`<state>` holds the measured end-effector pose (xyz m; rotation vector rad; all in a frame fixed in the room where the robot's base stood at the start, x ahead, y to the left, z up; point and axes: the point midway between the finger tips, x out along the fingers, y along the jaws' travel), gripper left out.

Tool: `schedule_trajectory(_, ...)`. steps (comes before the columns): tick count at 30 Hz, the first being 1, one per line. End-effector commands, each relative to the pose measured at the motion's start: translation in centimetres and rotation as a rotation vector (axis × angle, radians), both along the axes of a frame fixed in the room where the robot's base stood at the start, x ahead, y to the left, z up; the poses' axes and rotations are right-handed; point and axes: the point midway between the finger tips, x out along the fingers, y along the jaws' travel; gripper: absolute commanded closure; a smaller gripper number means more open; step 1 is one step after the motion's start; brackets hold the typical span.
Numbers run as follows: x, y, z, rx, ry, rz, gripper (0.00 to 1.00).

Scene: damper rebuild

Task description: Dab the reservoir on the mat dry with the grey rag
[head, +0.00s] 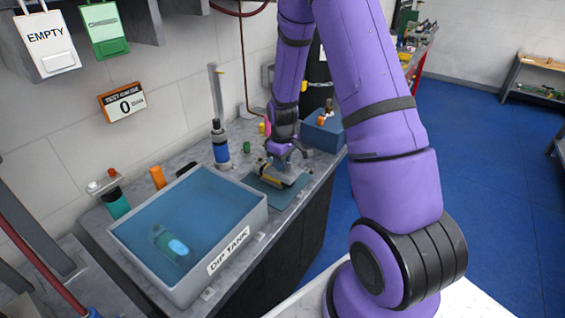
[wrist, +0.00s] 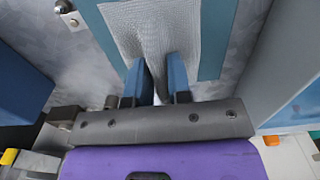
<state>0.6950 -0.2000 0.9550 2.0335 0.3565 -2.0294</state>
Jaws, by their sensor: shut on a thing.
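My gripper (head: 281,158) is low over the teal mat (head: 262,186) on the bench. In the wrist view its two blue fingers (wrist: 160,80) are shut on the grey rag (wrist: 155,25), which is pinched into folds between them and spreads out flat beyond them. The mat also shows in the wrist view (wrist: 212,62) around the rag.
The dip tank (head: 136,241), with a teal part (head: 170,243) in its blue liquid, stands left of the mat. A tall damper (head: 219,145) stands behind it. A blue box (head: 322,133) is right of my gripper.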

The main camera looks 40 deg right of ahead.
Motion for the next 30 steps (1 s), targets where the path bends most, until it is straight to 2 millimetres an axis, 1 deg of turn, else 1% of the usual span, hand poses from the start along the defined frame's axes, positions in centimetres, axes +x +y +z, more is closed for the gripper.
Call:
schedule_trajectory(2, -0.1, 0.0, -0.1, 0.001, 0.004, 0.000, 1.00)
schedule_trajectory(5, -0.1, 0.0, 0.2, 0.001, 0.004, 0.000, 1.00)
schedule_trajectory(30, 0.0, 0.0, 6.0, 0.000, 0.000, 0.000, 1.00)
